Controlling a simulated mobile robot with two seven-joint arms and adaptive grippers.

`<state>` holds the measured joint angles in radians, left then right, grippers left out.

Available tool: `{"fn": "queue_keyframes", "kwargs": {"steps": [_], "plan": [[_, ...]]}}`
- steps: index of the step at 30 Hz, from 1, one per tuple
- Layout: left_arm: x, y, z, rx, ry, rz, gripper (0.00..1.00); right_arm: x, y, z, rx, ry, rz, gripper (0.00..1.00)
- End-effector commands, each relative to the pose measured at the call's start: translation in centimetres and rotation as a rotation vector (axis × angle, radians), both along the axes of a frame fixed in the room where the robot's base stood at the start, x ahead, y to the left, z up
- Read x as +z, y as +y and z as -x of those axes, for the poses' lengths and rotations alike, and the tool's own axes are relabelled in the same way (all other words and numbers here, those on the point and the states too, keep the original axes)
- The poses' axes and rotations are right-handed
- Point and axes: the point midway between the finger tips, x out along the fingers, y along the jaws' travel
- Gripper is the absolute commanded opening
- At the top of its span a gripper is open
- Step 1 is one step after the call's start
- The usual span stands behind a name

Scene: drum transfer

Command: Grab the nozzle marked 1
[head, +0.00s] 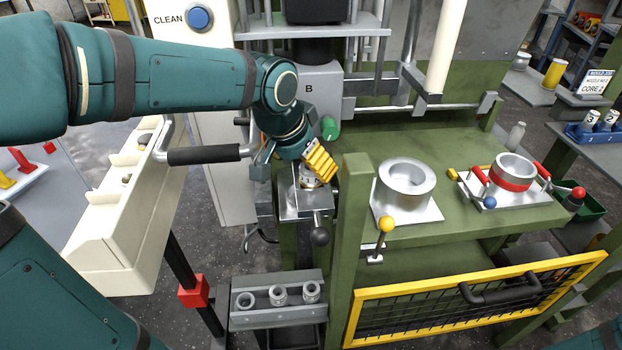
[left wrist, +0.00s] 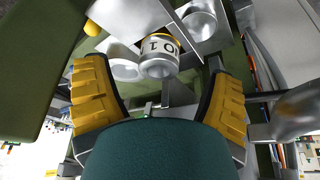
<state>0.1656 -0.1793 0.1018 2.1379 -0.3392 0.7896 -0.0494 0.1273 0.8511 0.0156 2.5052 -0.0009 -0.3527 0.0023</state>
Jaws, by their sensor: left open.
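A small metal nozzle (head: 309,179) sits upright in a grey fixture (head: 290,208) at the left end of the green bench. In the left wrist view, a pale nozzle (left wrist: 158,57) with a yellow rim and dark characters, including what looks like a 1, lies ahead between the fingers. My left gripper (head: 315,167) is open, its yellow-padded fingers close above the fixture and partly hiding the nozzle. In the left wrist view, the fingers (left wrist: 157,88) stand wide on either side with a gap to the nozzle. My right gripper is out of view.
A grey rack (head: 277,316) with several nozzle-like pieces stands below the fixture. A metal ring (head: 406,180) and a red-banded drum collar (head: 513,173) are on the bench. A green post (head: 352,230) stands close right of the gripper; a black-handled bar (head: 205,156) is left.

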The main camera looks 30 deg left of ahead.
Motion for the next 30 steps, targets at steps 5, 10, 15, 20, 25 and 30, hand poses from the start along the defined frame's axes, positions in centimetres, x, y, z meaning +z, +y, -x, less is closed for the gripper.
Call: {"fn": "queue_keyframes", "kwargs": {"steps": [5,10,15,20,25,30], "plan": [[-2.8,-0.2,-1.0,-0.002,0.003,0.001,0.83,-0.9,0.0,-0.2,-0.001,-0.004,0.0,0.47],[-3.8,-0.2,-1.5,0.0,0.001,0.001,0.83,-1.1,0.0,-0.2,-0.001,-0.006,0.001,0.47],[-3.8,-0.2,-1.5,0.0,0.0,0.001,0.83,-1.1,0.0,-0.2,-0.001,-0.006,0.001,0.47],[-3.7,-0.2,-1.5,0.0,0.0,0.001,0.48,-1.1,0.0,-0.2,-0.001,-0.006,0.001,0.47],[-3.7,-0.2,-1.5,0.0,0.0,0.001,0.07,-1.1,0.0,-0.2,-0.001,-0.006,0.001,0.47],[-3.7,-0.2,-1.5,0.0,0.0,0.001,0.07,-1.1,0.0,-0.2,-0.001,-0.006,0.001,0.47]]}}
